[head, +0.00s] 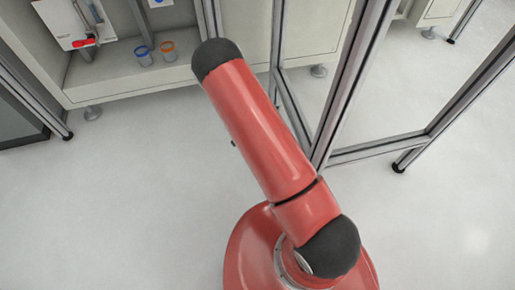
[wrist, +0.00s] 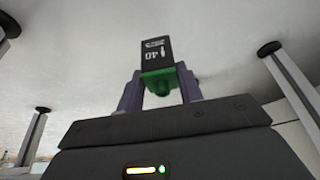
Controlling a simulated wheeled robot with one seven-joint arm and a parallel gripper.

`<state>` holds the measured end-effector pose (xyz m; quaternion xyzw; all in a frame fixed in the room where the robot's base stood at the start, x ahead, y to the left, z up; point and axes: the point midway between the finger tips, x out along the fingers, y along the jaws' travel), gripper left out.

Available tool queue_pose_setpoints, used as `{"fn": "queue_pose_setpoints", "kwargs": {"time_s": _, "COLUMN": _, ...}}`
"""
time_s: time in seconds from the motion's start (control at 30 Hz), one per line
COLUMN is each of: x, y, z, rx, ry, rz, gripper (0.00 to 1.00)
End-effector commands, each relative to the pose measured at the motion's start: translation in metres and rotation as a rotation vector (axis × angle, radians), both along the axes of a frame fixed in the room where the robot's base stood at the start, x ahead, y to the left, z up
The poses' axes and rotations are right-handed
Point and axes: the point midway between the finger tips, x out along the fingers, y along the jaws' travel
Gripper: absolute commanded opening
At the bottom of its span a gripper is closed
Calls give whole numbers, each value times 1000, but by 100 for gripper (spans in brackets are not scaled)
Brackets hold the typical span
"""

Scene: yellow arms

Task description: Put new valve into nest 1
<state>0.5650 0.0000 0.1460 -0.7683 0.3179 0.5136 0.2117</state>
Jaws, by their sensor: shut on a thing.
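In the wrist view my gripper (wrist: 160,90) is shut on the valve (wrist: 157,52), a black block with white markings and a green lower part. The two purple-grey fingers hold the green part from both sides, and the black part sticks out beyond the fingertips. Pale floor shows behind it, and the valve touches nothing else that I can see. In the head view my gripper and the valve are out of sight; only my red arm shows. I cannot make out which thing is nest 1.
In the head view a pale cabinet at the upper left holds a blue-rimmed cup (head: 143,56), an orange-rimmed cup (head: 168,50) and a white panel with a red handle (head: 84,43). A metal frame post (head: 350,85) stands right of my arm.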

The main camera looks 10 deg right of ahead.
Motion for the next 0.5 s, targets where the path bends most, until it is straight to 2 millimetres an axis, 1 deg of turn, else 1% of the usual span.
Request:
{"fn": "queue_pose_setpoints", "kwargs": {"time_s": 0.03, "x": 0, "y": -1, "z": -18, "rx": 0, "ry": 0, "rz": -2, "gripper": 12}}
{"fn": "queue_pose_setpoints", "kwargs": {"time_s": 0.13, "x": 0, "y": -1, "z": -28, "rx": 1, "ry": -1, "rz": -2, "gripper": 12}}
{"fn": "queue_pose_setpoints", "kwargs": {"time_s": 0.33, "x": 0, "y": -1, "z": -39, "rx": 0, "ry": 1, "rz": 0, "gripper": 12}}
{"fn": "queue_pose_setpoints", "kwargs": {"time_s": 0.5, "x": 0, "y": -1, "z": -65, "rx": 1, "ry": 1, "rz": -2, "gripper": 12}}
